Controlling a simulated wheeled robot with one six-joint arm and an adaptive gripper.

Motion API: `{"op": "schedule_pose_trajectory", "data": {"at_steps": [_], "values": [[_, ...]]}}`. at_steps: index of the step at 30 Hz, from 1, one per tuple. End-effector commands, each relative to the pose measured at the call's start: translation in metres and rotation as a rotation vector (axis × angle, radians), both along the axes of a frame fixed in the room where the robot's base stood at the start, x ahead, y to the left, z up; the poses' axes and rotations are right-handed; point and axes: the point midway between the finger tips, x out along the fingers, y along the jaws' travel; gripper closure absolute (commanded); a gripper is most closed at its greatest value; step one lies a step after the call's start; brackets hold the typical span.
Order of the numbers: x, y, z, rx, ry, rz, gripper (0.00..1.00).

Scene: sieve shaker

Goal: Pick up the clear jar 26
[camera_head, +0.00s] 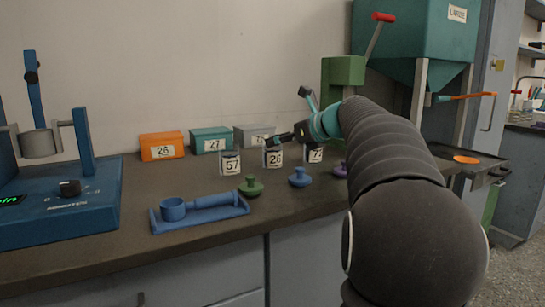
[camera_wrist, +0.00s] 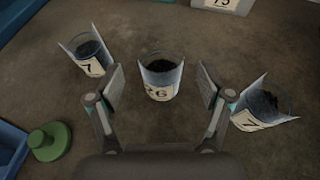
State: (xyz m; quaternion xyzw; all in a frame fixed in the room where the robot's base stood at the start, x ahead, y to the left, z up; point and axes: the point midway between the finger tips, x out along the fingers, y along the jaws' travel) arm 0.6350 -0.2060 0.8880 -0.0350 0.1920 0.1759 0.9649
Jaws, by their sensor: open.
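The clear jar 26 (camera_head: 273,157) stands upright on the dark counter, between jar 57 (camera_head: 230,163) and a jar on the right (camera_head: 315,154). It has a white label and dark contents. In the wrist view, jar 26 (camera_wrist: 160,76) lies ahead, between the lines of my open fingers. My gripper (camera_wrist: 161,88) is open and empty, with a finger to either side of the jar; I cannot tell whether either touches it.
The neighbouring jars stand close on both sides in the wrist view, left (camera_wrist: 88,54) and right (camera_wrist: 264,104). Green (camera_head: 251,187), blue (camera_head: 300,178) and purple (camera_head: 340,171) knobbed pieces stand in front. Orange (camera_head: 162,147), teal (camera_head: 210,140) and grey (camera_head: 255,134) boxes stand behind.

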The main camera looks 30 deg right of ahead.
Motion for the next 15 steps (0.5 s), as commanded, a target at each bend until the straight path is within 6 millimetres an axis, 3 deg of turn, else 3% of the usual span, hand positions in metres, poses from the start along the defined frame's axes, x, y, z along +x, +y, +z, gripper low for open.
{"op": "schedule_pose_trajectory", "data": {"at_steps": [7, 15], "values": [[0.032, 0.011, -0.012, 0.001, 0.000, 0.002, 0.21], [0.037, 0.013, -0.014, 0.000, 0.000, 0.001, 0.21]]}}
